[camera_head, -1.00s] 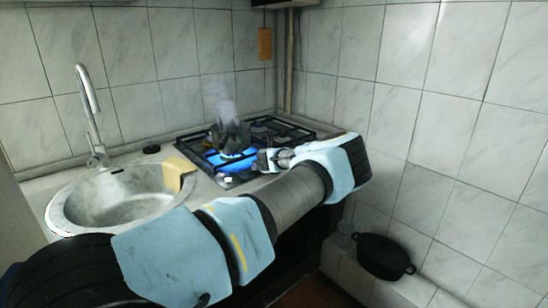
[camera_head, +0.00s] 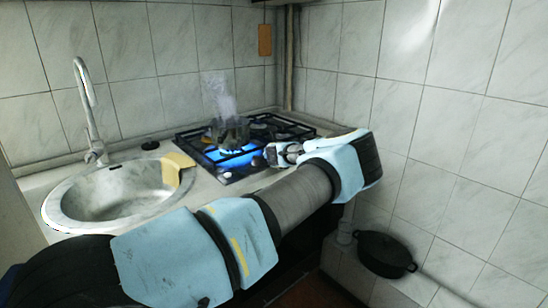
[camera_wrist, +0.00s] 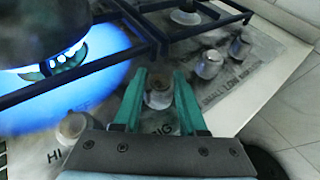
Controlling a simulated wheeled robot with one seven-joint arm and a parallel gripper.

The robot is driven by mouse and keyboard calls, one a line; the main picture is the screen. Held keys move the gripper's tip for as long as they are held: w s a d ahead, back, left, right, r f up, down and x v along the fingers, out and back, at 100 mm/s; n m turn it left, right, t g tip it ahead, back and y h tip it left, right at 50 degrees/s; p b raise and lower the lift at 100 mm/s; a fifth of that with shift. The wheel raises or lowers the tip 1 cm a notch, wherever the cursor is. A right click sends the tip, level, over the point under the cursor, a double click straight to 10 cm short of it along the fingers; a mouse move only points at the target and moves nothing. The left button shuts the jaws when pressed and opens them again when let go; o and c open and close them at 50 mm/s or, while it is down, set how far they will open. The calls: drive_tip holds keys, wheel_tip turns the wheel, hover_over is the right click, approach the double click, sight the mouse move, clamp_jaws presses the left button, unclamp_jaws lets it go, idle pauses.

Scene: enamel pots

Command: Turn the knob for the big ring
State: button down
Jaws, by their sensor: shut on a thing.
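The stove knob (camera_wrist: 159,94), a pale round one, sits between the two teal fingers of my gripper (camera_wrist: 160,80) in the wrist view. My gripper is shut on this knob. A label partly reading "BIG" shows just below it, between the fingers. In the head view my gripper (camera_head: 273,155) is at the stove's front right, and the held knob cannot be made out there. A burner at the left has a lit blue flame (camera_wrist: 75,62) with a dark pot (camera_wrist: 40,25) above it; the steaming pot (camera_head: 230,131) also shows in the head view.
Another knob (camera_wrist: 75,127) stands left of my gripper, and two knobs (camera_wrist: 209,64) (camera_wrist: 238,47) stand to its right. Black grate bars (camera_wrist: 200,27) lie ahead. A sink (camera_head: 115,198) with a yellow cloth (camera_head: 178,166) is left of the stove. A tiled wall is at the right.

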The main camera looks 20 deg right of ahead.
drive_tip(key=n+y+b, duration=0.2)
drive_tip(key=y, duration=0.1)
drive_tip(key=shift+d+f+n+b, duration=0.2)
drive_tip(key=shift+n+b, duration=0.1)
drive_tip(key=shift+b, duration=0.1)
drive_tip(key=n+y+b, duration=0.1)
drive_tip(key=n+y, duration=0.1)
drive_tip(key=y, duration=0.1)
drive_tip(key=shift+r+n, duration=0.15)
drive_tip(key=shift+n, duration=0.25)
drive_tip(key=n+g+y+b, duration=0.2)
drive_tip(key=n+y+b, duration=0.1)
drive_tip(key=y+b, duration=0.1)
drive_tip(key=shift+a+n, duration=0.15)
drive_tip(key=shift+n, duration=0.25)
drive_tip(key=shift+y, duration=0.3)
drive_tip(key=shift+r+n+g+y+b, duration=0.1)
drive_tip(key=shift+n+g+y+b, duration=0.35)
drive_tip(key=shift+b, duration=0.2)
drive_tip(key=shift+c, duration=2.3)
unclamp_jaws()
